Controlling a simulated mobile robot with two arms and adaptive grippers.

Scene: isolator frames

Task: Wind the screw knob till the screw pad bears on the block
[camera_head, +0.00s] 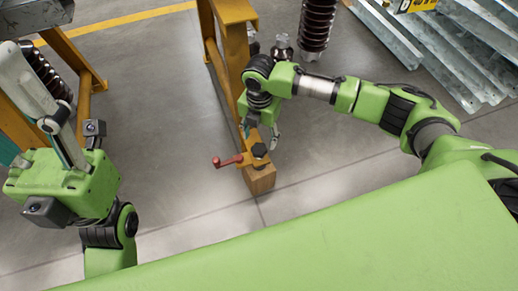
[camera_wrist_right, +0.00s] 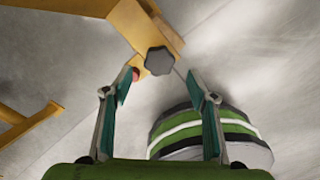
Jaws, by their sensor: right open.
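The dark lobed screw knob (camera_head: 259,150) sits on an orange bracket at the near end of the yellow frame beam. It also shows in the right wrist view (camera_wrist_right: 160,61). A wooden block (camera_head: 262,182) is under that beam end. The screw pad is hidden, so its gap to the block cannot be told. My right gripper (camera_head: 261,127) is just beyond the knob. In the right wrist view its fingers (camera_wrist_right: 158,80) are spread, with the knob ahead between their tips and nothing held. My left gripper (camera_head: 38,115) is at the left, away from the knob; its fingertips are unclear.
A dark ribbed insulator (camera_head: 317,25) stands behind my right arm. Grey metal beams (camera_head: 440,50) lie at upper right. The floor left of the beam is clear.

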